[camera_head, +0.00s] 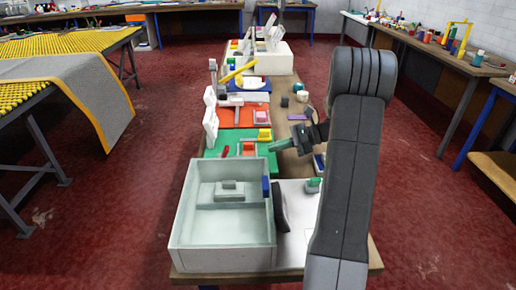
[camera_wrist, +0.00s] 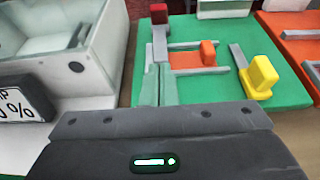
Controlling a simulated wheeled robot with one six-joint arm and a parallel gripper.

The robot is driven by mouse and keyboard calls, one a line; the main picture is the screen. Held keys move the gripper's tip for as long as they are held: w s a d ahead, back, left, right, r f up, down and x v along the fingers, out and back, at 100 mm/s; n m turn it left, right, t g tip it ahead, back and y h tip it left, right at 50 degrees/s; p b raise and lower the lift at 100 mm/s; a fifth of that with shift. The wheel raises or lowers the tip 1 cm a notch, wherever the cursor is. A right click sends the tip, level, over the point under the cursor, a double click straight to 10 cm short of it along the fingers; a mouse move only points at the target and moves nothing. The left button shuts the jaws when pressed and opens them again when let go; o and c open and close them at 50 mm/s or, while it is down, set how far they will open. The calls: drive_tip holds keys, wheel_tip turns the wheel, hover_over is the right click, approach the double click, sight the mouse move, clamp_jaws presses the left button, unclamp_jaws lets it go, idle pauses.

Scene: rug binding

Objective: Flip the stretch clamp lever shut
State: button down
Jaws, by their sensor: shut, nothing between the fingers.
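A green board (camera_head: 236,168) lies on the bench behind the pale tub. An orange block (camera_wrist: 207,52) and a yellow block on a grey bar (camera_wrist: 260,76) sit on the board. Which part is the stretch clamp lever is not labelled. My gripper (camera_head: 271,149) has green fingers, shut and empty, above the board's right side. The fingers in the wrist view (camera_wrist: 158,70) point toward the red-tipped lever.
The pale open tub (camera_head: 182,243) stands at the bench's near end, left in the wrist view. An orange board (camera_head: 230,117) lies beyond the green one, with more fixtures farther back. A rug table (camera_head: 60,45) stands at left. Red floor is clear on both sides.

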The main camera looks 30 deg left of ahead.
sight(224, 154)
drive_tip(key=x, duration=0.8)
drive_tip(key=shift+s+a+f, duration=0.1)
drive_tip(key=shift+s+a, duration=0.05)
drive_tip(key=shift+a, duration=0.15)
drive_tip(key=shift+s+a+r, duration=0.25)
drive_tip(key=shift+s+a, duration=0.05)
drive_tip(key=shift+a, duration=0.3)
drive_tip(key=shift+s+a+r, duration=0.25)
drive_tip(key=shift+s+a, duration=0.1)
drive_tip(key=shift+a, duration=0.25)
drive_tip(key=shift+s+a+r, duration=0.3)
drive_tip(key=shift+a, duration=0.25)
drive_tip(key=shift+r+p, duration=0.15)
drive_tip(key=shift+p, duration=0.45)
drive_tip(key=shift+r, duration=0.15)
drive_tip(key=shift+a+h+p, duration=0.1)
drive_tip(key=shift+h+p, duration=0.2)
drive_tip(key=shift+p, duration=0.45)
